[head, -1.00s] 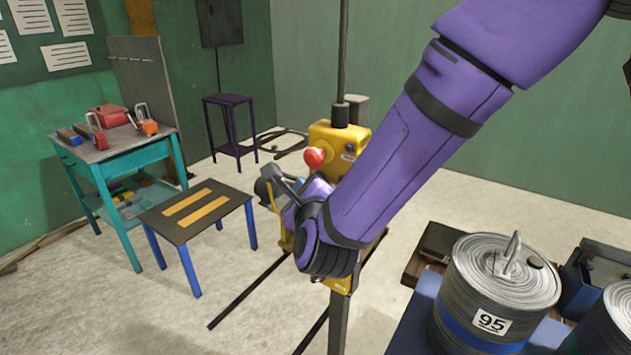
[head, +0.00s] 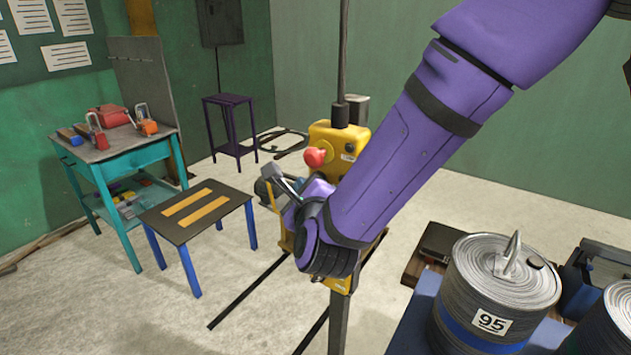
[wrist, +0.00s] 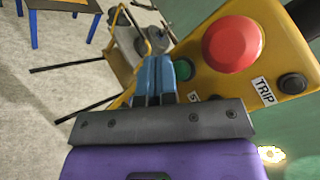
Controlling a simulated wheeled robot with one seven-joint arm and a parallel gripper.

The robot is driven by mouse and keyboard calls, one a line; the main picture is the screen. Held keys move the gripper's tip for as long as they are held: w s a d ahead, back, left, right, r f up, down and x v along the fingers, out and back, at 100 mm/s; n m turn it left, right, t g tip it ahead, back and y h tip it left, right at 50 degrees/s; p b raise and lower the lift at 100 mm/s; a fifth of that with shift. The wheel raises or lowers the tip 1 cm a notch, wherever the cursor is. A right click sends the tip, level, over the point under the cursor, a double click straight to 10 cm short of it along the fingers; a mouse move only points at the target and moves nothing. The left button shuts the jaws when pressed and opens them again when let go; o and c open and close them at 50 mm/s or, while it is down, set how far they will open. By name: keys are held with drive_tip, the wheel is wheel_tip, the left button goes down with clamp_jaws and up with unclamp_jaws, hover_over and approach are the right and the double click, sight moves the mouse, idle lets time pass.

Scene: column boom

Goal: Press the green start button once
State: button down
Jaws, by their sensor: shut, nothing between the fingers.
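The green button (wrist: 183,69) is on the face of the yellow control box (wrist: 199,68) in the wrist view, just right of my fingertips and partly covered by them. My gripper (wrist: 157,62) has its two blue fingers together and empty, pointing at the box beside the button. I cannot tell whether the fingertips touch it. In the head view the yellow box (head: 334,138) stands on a post, and my purple arm hides the green button there.
A big red knob (wrist: 232,45) sits close to the green button, with a black button (wrist: 292,84) beside the TRIP label. A small table with yellow strips (head: 194,212) is at left. A drum marked 95 (head: 500,290) stands at right.

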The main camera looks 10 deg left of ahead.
drive_tip(key=shift+w, duration=0.1)
drive_tip(key=shift+w+d, duration=0.15)
drive_tip(key=shift+w, duration=0.1)
drive_tip(key=shift+w+d, duration=0.2)
drive_tip(key=shift+w, duration=0.25)
idle(0.9)
drive_tip(key=shift+s+a, duration=0.35)
drive_tip(key=shift+s, duration=0.5)
drive_tip(key=shift+s, duration=0.1)
drive_tip(key=shift+s+a, duration=0.3)
drive_tip(key=shift+s, duration=0.45)
drive_tip(key=shift+s+a, duration=0.35)
drive_tip(key=shift+s, duration=0.35)
drive_tip(key=shift+s+a, duration=0.3)
drive_tip(key=shift+s, duration=0.45)
